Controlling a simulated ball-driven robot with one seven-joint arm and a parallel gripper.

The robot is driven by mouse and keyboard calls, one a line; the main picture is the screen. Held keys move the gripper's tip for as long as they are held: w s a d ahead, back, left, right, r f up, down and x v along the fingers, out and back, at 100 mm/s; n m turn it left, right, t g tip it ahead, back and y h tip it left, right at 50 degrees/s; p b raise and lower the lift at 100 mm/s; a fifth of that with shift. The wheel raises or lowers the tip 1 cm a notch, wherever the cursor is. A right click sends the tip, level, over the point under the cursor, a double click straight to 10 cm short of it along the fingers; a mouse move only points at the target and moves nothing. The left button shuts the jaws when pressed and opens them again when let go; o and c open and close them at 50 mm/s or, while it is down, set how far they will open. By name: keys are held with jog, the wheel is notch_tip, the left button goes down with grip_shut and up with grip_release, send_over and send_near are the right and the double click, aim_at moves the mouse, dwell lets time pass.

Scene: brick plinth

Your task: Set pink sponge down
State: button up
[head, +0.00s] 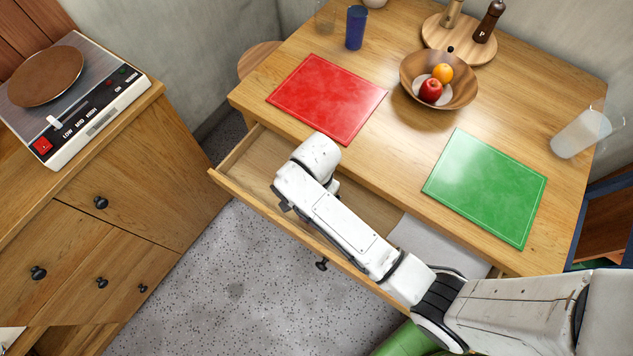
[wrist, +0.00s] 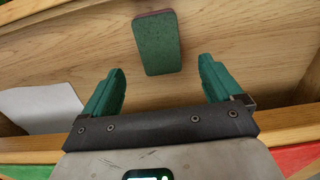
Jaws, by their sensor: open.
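The sponge (wrist: 158,44) lies in the open wooden drawer (head: 235,176). In the wrist view its dark green face is towards the camera, and a thin pinkish edge shows at its far end. My gripper (wrist: 161,68) is open, with its two green fingers spread wide on either side of the sponge's near end. The fingers are apart from the sponge, and nothing is held between them. In the head view my arm hides the gripper and the sponge.
The drawer also holds a white sheet (wrist: 40,108). On the table (head: 395,140) above it lie a red mat (head: 326,96) and a green mat (head: 486,187). A fruit bowl (head: 462,95), a blue cup (head: 356,28) and a clear pitcher (head: 580,134) stand farther back.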

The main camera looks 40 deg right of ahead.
jog(key=shift+r, duration=2.2)
jog(key=shift+s+d, duration=0.1)
jog(key=s+d+r+n, duration=0.2)
jog(key=s+d+n, duration=0.2)
jog(key=s+n, duration=0.3)
jog(key=s+d+r+n+t, duration=0.1)
jog(key=s+d+r+n, duration=0.2)
jog(key=s+n, duration=0.3)
jog(key=s, duration=0.3)
jog(key=shift+s+d+r+n, duration=0.15)
jog(key=shift+d+r+n, duration=0.05)
jog(key=shift+d+n, duration=0.2)
jog(key=shift+s, duration=0.1)
